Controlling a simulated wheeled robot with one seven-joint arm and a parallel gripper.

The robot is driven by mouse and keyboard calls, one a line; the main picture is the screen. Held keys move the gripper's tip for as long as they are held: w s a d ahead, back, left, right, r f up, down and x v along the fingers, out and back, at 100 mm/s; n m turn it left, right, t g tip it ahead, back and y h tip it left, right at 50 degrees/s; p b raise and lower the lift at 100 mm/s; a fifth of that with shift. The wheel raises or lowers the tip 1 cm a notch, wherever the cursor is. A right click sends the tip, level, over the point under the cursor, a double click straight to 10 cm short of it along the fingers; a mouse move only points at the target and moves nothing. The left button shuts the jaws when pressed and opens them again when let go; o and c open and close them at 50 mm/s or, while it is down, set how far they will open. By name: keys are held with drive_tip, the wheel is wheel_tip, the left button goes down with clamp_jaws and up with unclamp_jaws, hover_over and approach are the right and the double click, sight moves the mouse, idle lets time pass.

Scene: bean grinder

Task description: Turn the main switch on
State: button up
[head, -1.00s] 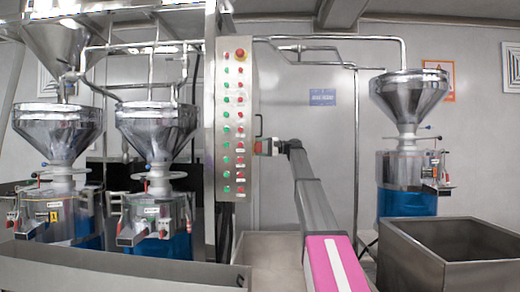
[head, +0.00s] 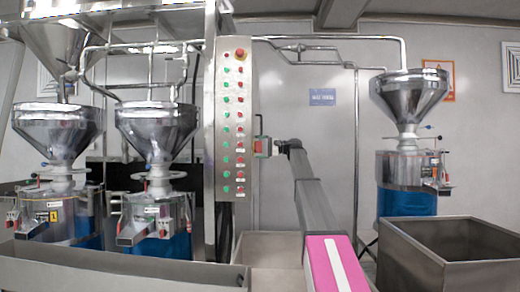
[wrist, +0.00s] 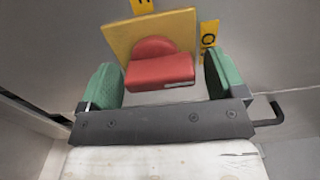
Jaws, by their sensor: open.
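The main switch (wrist: 158,68) is a red knob with a thick bar-shaped handle on a yellow square plate (wrist: 120,38). In the wrist view its bar lies roughly level, slightly tilted. In the head view the switch (head: 261,146) sits on the right side of the tall control panel. My gripper (wrist: 163,78) is open, with one green fingertip to the left and one to the right of the red handle. A gap shows on both sides; I cannot tell the depth between them. In the head view my gripper (head: 279,147) is just right of the switch.
Yellow tags stand by the plate, one at its right (wrist: 208,36) and one cut off above. The control panel (head: 231,120) carries red and green buttons. Grinders (head: 157,130) with hoppers stand to the left, another (head: 408,150) to the right. A steel bin (head: 440,250) is front right.

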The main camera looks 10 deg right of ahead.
drive_tip(key=s+d, duration=0.2)
drive_tip(key=d, duration=0.8)
drive_tip(key=shift+d, duration=0.3)
